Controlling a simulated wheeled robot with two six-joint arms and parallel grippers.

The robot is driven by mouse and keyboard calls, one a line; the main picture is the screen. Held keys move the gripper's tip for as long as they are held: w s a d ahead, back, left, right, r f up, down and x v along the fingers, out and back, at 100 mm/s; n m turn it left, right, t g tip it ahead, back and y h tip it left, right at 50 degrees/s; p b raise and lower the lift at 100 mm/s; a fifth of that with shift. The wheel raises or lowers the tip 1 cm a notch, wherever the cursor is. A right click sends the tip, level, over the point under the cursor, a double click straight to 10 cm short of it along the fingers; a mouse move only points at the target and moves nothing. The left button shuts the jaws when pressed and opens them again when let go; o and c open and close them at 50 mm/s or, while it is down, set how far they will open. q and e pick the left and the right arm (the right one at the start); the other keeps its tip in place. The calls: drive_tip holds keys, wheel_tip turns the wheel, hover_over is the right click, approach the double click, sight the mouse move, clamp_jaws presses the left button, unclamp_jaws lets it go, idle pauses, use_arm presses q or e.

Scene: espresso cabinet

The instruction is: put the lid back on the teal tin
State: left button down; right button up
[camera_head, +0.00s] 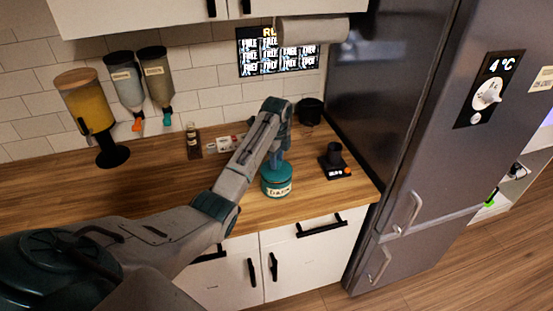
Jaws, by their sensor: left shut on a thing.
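The teal tin (277,188) stands upright on the wooden counter, near its front edge, with a pale label on its front. My left arm comes in from the left, and my left gripper (276,162) points down right over the tin. It is shut on the teal lid (270,172), which shows at the top of the tin. The fingertips are small and partly hidden by the arm. I cannot tell whether the lid sits fully on the rim or is slightly above it. My right gripper is not in view.
A small black scale with a dark cup (334,156) stands right of the tin. A black container (309,111) stands behind. A small bottle (193,141) and dispensers (85,100) stand or hang at left. A tall grey fridge (400,110) bounds the counter's right side.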

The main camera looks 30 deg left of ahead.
use_arm(q)
drive_tip(key=c, duration=0.5)
unclamp_jaws()
drive_tip(key=shift+r, duration=3.55)
drive_tip(key=shift+c, duration=0.6)
clamp_jaws()
drive_tip(key=shift+f, duration=0.15)
